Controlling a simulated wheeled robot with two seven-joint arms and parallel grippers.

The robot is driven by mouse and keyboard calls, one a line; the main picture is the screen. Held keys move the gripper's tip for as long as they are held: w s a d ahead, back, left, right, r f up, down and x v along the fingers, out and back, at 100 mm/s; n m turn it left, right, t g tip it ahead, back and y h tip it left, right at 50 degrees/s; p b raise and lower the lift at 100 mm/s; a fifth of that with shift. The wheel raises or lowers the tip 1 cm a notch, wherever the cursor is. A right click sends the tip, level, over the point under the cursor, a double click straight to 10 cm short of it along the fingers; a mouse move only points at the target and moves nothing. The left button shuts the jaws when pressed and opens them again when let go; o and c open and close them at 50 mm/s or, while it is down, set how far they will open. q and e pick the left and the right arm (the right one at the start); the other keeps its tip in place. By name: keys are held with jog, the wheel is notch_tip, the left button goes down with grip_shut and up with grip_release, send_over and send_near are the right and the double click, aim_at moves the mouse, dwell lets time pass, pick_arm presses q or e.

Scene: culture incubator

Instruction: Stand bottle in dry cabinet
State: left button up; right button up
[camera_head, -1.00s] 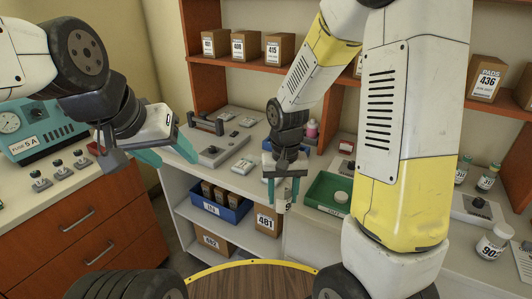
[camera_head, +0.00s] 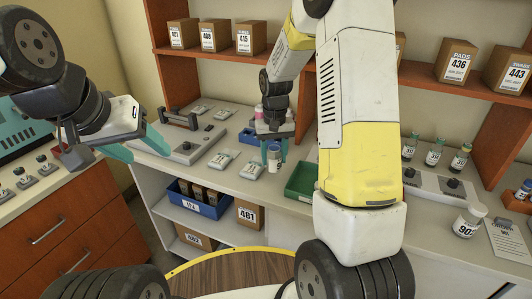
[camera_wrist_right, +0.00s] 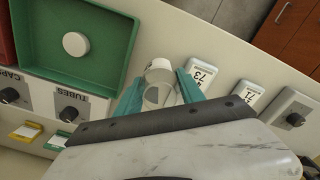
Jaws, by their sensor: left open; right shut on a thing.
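My right gripper (camera_head: 273,148) is shut on a small white bottle (camera_head: 274,158), held roughly upright at the front of the counter, left of the green tray (camera_head: 300,184). In the right wrist view, the bottle (camera_wrist_right: 158,72) sits between the teal fingers of the right gripper (camera_wrist_right: 160,85). Part of it is hidden by the gripper, and its label cannot be read. My left gripper (camera_head: 136,148) is open and empty at the left, in front of the counter. I cannot tell which furniture is the dry cabinet.
White devices (camera_head: 220,160) lie on the counter left of the right gripper. A blue bin (camera_head: 200,203) and box 481 (camera_head: 249,214) stand on the shelf below. Bottle 90 (camera_head: 468,221) and several vials stand at the right. Boxes line the upper orange shelf (camera_head: 430,75).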

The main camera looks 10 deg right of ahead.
aim_at(274, 164)
jog(key=shift+w+d+f, duration=0.15)
jog(key=shift+w+f, duration=0.1)
jog(key=shift+f, duration=1.55)
jog(key=shift+f, duration=0.15)
jog(key=o, duration=1.3)
